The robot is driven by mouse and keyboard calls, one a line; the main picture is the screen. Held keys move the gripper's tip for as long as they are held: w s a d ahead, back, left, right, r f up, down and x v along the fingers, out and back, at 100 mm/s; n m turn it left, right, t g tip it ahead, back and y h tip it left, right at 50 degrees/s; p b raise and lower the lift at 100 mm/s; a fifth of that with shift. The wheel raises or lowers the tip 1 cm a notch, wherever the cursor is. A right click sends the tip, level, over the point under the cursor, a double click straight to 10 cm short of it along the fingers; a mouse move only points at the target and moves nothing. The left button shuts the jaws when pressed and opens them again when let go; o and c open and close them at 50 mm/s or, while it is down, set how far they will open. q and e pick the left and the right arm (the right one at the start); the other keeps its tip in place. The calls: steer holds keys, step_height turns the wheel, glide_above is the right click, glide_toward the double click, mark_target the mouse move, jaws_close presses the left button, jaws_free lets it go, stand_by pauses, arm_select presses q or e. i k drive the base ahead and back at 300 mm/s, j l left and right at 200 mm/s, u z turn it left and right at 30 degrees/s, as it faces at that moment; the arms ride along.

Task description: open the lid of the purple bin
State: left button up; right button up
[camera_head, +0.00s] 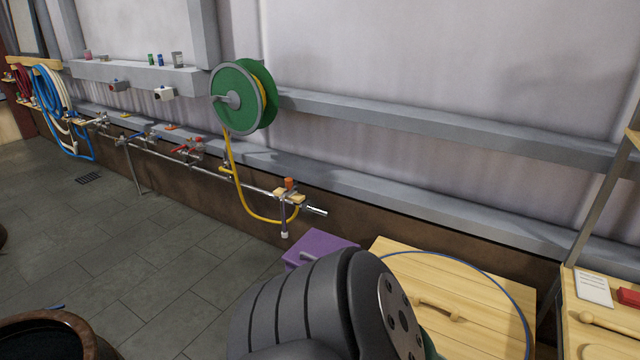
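The purple bin (318,243) stands on the floor by the wall, just left of a wooden box. Its purple top and a small grey handle (307,256) at its front edge show. The lower part of the bin is hidden behind a dark grey link of my arm, which fills the bottom middle of the head view. The top of the bin looks flat, with its lid down. Neither of my gripper's fingers shows in this view.
A wooden box (470,290) with a handle stands right of the bin. A wooden table (590,335) is at the far right. A green hose reel (235,97) and pipes line the wall. A dark round jar (85,335) stands bottom left.

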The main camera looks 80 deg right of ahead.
mark_target(315, 244)
steer(key=z, duration=2.7)
